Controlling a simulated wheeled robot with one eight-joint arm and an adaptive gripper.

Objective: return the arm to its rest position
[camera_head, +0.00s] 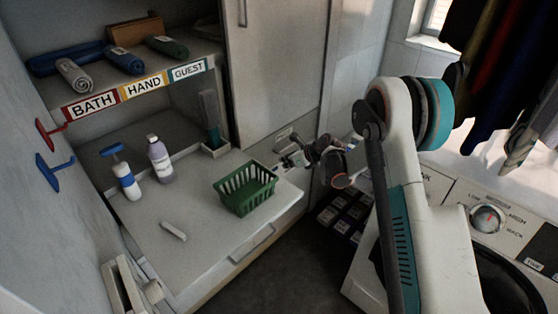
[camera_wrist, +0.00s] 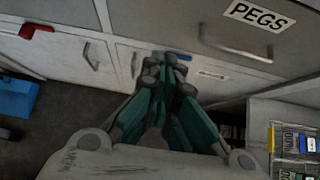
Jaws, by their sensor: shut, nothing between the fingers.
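My arm (camera_head: 402,150) rises at the right of the head view in front of the washing machine and bends over toward the counter. My gripper (camera_head: 290,158) is off the right end of the counter, to the right of the green basket and apart from it. In the wrist view my gripper (camera_wrist: 166,62) points at cabinet fronts, with its fingers together and nothing held. A drawer labelled PEGS (camera_wrist: 258,14) is beyond it at upper right.
The counter (camera_head: 185,265) holds a green basket (camera_head: 246,190), a blue-topped spray bottle (camera_head: 126,178), a lilac bottle (camera_head: 160,160) and a small white piece (camera_head: 173,232). Rolled towels (camera_head: 75,75) lie on the shelf above. The washing machine (camera_head: 475,190) stands right; clothes (camera_head: 500,60) hang above it.

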